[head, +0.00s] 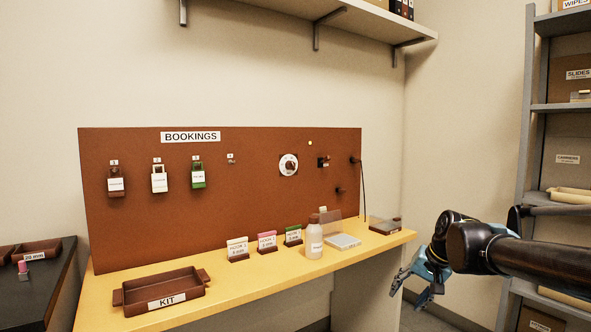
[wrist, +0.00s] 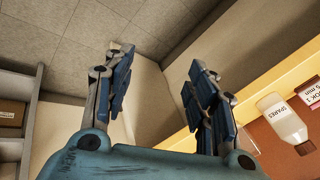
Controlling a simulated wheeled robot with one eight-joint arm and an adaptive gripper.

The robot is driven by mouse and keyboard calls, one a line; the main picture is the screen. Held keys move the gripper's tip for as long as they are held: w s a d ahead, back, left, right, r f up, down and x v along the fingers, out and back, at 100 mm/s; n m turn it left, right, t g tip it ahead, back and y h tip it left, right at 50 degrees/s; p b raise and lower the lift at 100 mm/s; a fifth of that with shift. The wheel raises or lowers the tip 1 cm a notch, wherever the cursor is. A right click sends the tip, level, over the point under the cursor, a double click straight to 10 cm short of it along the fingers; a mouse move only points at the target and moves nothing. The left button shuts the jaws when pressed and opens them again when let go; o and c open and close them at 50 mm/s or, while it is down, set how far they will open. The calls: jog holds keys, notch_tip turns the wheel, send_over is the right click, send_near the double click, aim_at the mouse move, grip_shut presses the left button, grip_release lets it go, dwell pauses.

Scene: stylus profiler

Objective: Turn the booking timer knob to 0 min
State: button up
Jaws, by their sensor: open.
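The booking timer knob (head: 289,165) is a dark knob on a round white dial, mounted on the brown BOOKINGS board (head: 240,200). Its markings are too small to read, so I cannot tell its setting. My gripper (head: 412,284) is open and empty. It hangs in front of and beyond the right end of the yellow bench, well apart from the knob and lower than it. In the wrist view my gripper (wrist: 160,95) shows two spread blue fingers with nothing between them. The knob is not in the wrist view.
Several padlocks hang on the board's left. A dark cable (head: 364,190) hangs at the board's right. Shelving (head: 537,120) stands at far right.

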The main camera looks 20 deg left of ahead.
jog(key=w+a+r+m+t+y, duration=0.1)
jog(key=w+a+r+m+y, duration=0.25)
jog(key=w+a+r, duration=0.45)
jog(key=m+t+y, duration=0.6)
jog(key=m+y, duration=0.1)
jog(key=m, duration=1)
send_near(294, 166)
jog(key=x, duration=1)
jog(key=shift+r, duration=0.1)
jog(key=shift+c, duration=0.3)
jog(key=c, duration=1)
